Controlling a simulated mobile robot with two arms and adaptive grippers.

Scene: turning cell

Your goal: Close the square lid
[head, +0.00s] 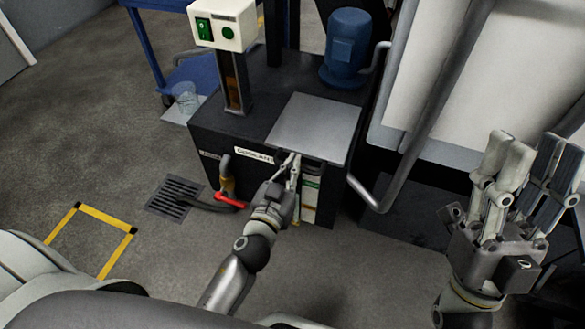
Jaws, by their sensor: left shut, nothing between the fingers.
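The square lid (314,124) is a plain grey plate on the front right of the dark coolant tank's top (256,112). It looks flat or nearly flat; I cannot tell whether it sits fully down. My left gripper (292,158) is shut and empty at the lid's front edge, in front of the tank's face. Its fingertips are close to the edge, and I cannot tell whether they touch it. My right gripper (533,150) is open and empty at the far right, well away from the lid.
A blue motor (347,48) stands behind the lid, and a white switch box (223,25) on a post stands to the left. A red-handled valve (230,200) and hose are low on the left. A grey pipe (440,90) and white machine panel are at right. Floor at left is open.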

